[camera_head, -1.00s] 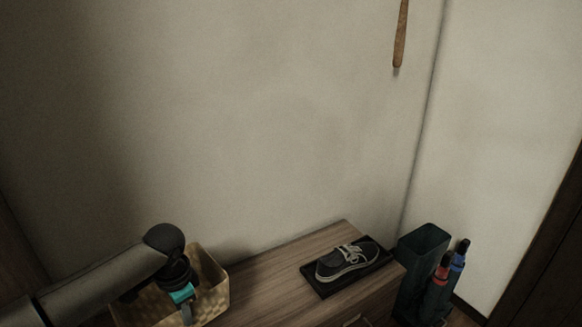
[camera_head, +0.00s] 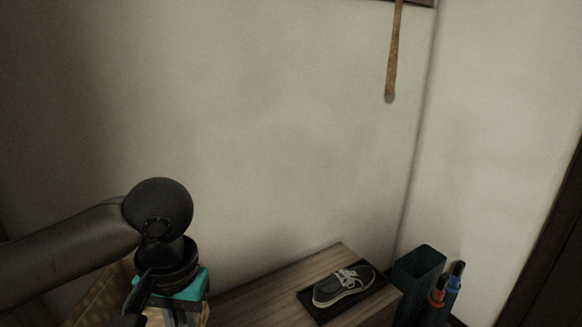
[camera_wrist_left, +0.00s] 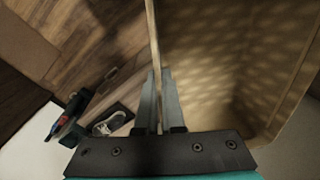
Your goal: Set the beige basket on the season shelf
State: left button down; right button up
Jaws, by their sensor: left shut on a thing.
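The beige basket (camera_head: 98,302) is at the lower left in the head view, partly hidden behind my left arm and gripper. In the left wrist view the basket (camera_wrist_left: 235,70) fills the right side, its inside patterned with light spots. My left gripper (camera_head: 182,320) is shut on the basket's wall; the wrist view shows its two fingers (camera_wrist_left: 158,90) on either side of the thin edge. The basket looks held above the wooden top, though the gap is hard to judge. No shelf can be clearly made out as the season shelf. My right gripper is out of view.
A grey shoe (camera_head: 343,286) lies on a black tray (camera_head: 312,305) on the wooden top (camera_head: 270,292). A dark green bin (camera_head: 418,272) and red and blue items (camera_head: 447,290) stand right of it. A wooden stick (camera_head: 393,55) hangs on the wall.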

pick_arm(q)
jog(key=shift+s+r, duration=0.2)
jog(key=shift+r, duration=0.15)
jog(key=shift+f, duration=0.15)
dwell(0.4)
